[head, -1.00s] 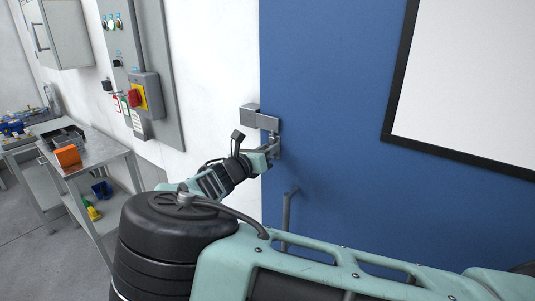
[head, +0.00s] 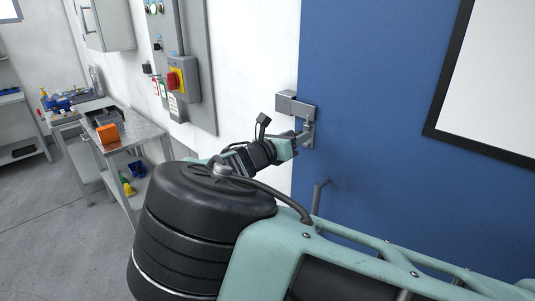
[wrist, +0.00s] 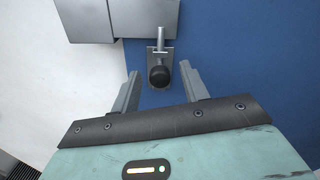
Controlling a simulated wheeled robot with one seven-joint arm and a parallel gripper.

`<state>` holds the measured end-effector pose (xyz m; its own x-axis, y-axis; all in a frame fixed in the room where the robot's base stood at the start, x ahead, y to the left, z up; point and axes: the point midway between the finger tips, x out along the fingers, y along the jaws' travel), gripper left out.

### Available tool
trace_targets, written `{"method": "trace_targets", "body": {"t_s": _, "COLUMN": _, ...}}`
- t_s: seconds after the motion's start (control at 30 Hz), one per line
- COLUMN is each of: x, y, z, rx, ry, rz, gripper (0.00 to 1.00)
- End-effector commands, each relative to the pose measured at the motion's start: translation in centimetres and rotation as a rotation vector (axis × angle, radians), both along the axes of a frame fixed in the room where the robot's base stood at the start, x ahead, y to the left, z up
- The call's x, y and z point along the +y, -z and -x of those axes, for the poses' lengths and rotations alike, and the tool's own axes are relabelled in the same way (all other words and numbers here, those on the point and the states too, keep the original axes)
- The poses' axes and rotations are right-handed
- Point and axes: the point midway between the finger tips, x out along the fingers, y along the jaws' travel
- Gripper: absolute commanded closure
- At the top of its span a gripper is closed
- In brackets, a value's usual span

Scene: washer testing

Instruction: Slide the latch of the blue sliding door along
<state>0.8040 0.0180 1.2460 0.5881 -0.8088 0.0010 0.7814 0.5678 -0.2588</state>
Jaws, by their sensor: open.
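The blue sliding door (head: 370,70) fills the right of the head view; it also shows in the wrist view (wrist: 235,60). The metal latch (head: 311,126) is on its left edge, below a grey metal bracket (head: 287,102) that spans the seam with the white wall. In the wrist view, the latch's dark round knob (wrist: 159,76) sits between my open fingers, with a gap on each side. My gripper (wrist: 161,88) faces the door. In the head view, my gripper (head: 301,141) is at the latch, and its fingertips are small and partly hidden.
A door handle (head: 318,197) sticks out below the latch. A white board (head: 495,80) with a black frame is on the door. A grey panel with a red switch (head: 174,80) is on the wall at left. A metal table (head: 145,137) holds an orange bin (head: 107,135).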

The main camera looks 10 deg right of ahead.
Motion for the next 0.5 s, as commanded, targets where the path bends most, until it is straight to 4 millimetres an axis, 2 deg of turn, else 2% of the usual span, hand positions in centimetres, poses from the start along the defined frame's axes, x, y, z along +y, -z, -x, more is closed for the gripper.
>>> {"method": "trace_targets", "body": {"t_s": 0.03, "x": 1.2, "y": 0.5, "z": 0.7, "rx": -0.001, "ry": -0.006, "rz": -0.004, "gripper": 0.55}}
{"method": "trace_targets", "body": {"t_s": 0.2, "x": 4.4, "y": 0.5, "z": 3.1, "rx": -0.001, "ry": -0.005, "rz": -0.004, "gripper": 0.55}}
{"method": "trace_targets", "body": {"t_s": 0.5, "x": 9.5, "y": 0.3, "z": 6.8, "rx": -0.002, "ry": -0.003, "rz": -0.002, "gripper": 0.55}}
